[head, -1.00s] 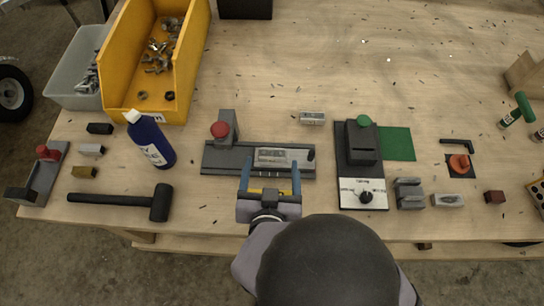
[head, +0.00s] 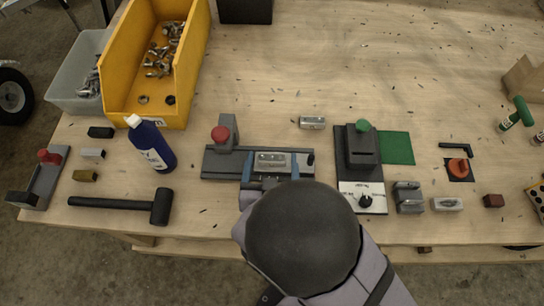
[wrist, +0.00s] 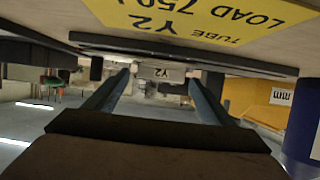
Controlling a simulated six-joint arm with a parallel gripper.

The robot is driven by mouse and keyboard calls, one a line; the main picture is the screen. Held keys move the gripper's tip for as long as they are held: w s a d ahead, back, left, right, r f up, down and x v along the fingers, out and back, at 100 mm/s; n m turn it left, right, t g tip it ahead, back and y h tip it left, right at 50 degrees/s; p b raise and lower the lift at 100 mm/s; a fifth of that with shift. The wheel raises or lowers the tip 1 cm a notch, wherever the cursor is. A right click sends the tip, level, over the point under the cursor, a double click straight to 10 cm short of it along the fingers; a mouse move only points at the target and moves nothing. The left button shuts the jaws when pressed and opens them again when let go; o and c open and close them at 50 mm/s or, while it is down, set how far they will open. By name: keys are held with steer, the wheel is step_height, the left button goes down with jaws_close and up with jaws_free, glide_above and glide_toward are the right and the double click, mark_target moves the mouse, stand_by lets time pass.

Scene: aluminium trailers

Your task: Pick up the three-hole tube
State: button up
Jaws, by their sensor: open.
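A short silver tube (head: 270,160) with small dark marks on top, perhaps holes, lies in the dark grey fixture (head: 218,165). I cannot count the holes surely. My gripper (head: 270,168) is open, one blue finger at each end of this tube in the head view, and holds nothing. A similar silver tube (head: 312,122) lies loose behind the fixture. My arm hides the fixture's near side.
A red knob (head: 219,133) stands on the fixture's left block. A black press-like fixture (head: 361,190) with a green knob is to the right. A blue bottle (head: 151,146) and mallet (head: 125,204) are left. The table behind is mostly clear.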

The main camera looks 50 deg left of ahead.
steer(key=c, duration=1.3)
steer(key=shift+o, duration=0.2)
steer(key=shift+r, duration=0.15)
step_height(320, 180, up, 10)
steer(key=shift+f, duration=0.2)
